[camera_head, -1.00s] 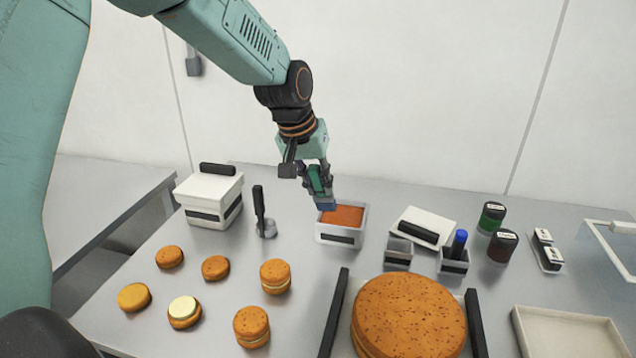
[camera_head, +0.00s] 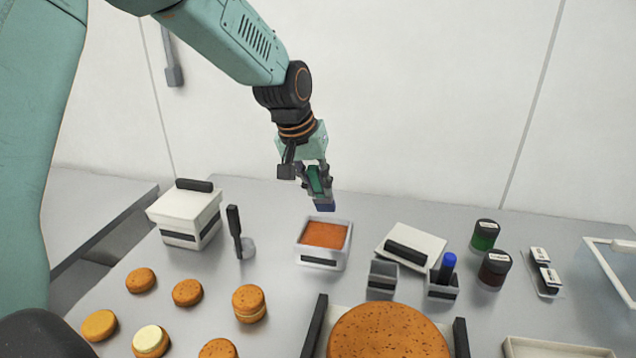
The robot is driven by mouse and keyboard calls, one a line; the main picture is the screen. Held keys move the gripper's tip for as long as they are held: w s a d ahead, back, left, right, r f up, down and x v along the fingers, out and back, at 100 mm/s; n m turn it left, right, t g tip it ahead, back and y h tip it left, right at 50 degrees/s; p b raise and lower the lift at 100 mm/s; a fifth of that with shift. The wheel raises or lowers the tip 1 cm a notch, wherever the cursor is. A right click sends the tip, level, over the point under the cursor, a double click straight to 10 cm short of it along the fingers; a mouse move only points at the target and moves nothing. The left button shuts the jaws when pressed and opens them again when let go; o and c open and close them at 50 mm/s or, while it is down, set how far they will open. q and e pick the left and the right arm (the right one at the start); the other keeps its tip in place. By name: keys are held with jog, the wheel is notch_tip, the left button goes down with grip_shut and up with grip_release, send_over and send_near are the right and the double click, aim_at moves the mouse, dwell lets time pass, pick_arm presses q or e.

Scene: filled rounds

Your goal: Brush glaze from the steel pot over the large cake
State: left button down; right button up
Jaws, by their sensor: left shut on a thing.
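My left gripper (camera_head: 318,184) is shut on a brush (camera_head: 325,206) with a green handle and a blue lower end. It holds the brush upright just behind and above the steel pot (camera_head: 321,262), which is filled with orange-brown glaze (camera_head: 325,234). Whether the brush tip touches the pot's far rim is hard to tell. The large cake (camera_head: 388,335) is round, brown and speckled, and lies on a tray with dark side handles (camera_head: 314,327) at the bottom of the view, partly cut off. My right gripper is not in view.
Several small round cakes (camera_head: 187,292) lie at the left front. A white lidded box (camera_head: 186,215) and a black-handled tool (camera_head: 235,231) stand behind them. Right of the pot are a white lid (camera_head: 418,240), small steel holders (camera_head: 382,277) and jars (camera_head: 494,269). An empty tray (camera_head: 550,349) is at lower right.

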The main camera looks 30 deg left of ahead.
aim_at(317, 203)
pick_arm(q)
jog(key=shift+w+a+f, duration=0.5)
jog(key=shift+w+a, duration=0.05)
jog(key=shift+a, duration=0.05)
jog(key=shift+s+d+f+b, duration=0.35)
jog(key=shift+d+b, duration=0.15)
jog(key=shift+b, duration=0.25)
jog(key=shift+s+f+b, duration=0.1)
jog(key=shift+f+b, duration=0.2)
jog(key=shift+b, duration=0.1)
jog(key=f+b, duration=0.1)
jog(key=f, duration=0.1)
jog(key=f+b, duration=0.1)
jog(key=shift+w+a+f+b, duration=0.1)
jog(key=shift+w+a+b, duration=0.2)
jog(key=shift+a, duration=0.1)
jog(key=shift+f+b, duration=0.35)
jog(key=shift+d+f, duration=0.15)
jog(key=shift+d, duration=0.05)
jog(key=shift+s+d+b, duration=0.15)
jog(key=shift+s+b, duration=0.05)
jog(key=shift+b, duration=0.15)
jog(key=shift+w+a, duration=0.15)
jog(key=shift+a, duration=0.1)
jog(key=shift+d, duration=0.1)
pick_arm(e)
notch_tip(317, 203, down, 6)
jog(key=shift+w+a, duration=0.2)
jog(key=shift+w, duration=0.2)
